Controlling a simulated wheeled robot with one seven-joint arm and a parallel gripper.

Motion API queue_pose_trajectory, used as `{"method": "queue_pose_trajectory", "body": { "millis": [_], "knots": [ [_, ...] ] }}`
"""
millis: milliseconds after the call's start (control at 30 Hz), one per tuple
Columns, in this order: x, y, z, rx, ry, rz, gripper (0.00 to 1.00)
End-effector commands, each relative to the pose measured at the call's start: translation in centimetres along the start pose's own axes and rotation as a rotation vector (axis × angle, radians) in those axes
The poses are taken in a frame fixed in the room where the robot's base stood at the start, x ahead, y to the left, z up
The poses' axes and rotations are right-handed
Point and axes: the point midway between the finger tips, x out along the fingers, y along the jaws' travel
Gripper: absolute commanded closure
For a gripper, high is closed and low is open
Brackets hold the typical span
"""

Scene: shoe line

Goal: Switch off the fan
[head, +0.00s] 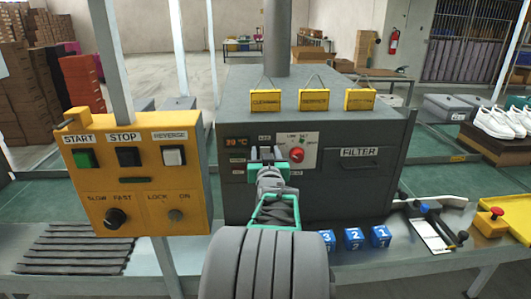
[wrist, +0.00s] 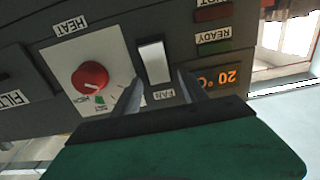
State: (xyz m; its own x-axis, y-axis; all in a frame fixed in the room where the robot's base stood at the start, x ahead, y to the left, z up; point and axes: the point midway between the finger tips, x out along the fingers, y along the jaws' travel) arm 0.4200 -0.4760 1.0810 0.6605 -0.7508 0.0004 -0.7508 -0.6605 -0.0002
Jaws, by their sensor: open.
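The fan switch (wrist: 154,62) is a white rocker on the dark grey machine (head: 240,120), above a FAN label in the upside-down wrist view. My gripper (head: 266,153) is at the front panel of the machine, left of the red heat knob (head: 297,155). In the wrist view my gripper (wrist: 161,77) is open and empty, with its two fingers on either side of the lower part of the switch. I cannot tell whether a fingertip touches it.
The red knob (wrist: 89,76) sits close beside the switch in the wrist view, and a lit temperature display (wrist: 218,80) is on the other side. A yellow control box (head: 135,190) stands left of my arm. Blue numbered cubes (head: 354,238) lie at the right.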

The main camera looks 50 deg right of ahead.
Motion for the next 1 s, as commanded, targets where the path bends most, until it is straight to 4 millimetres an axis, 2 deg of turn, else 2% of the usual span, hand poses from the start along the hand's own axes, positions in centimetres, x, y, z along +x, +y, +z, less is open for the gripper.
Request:
{"method": "queue_pose_trajectory", "body": {
  "millis": [67, 700, 1000],
  "knots": [
    [-0.02, 0.09, 0.01, 0.000, 0.000, 0.001, 0.49],
    [-0.05, 0.09, 0.01, 0.000, -0.001, 0.001, 1.00],
    [-0.06, 0.09, 0.50, 0.000, 0.012, 0.001, 1.00]
  ]
}}
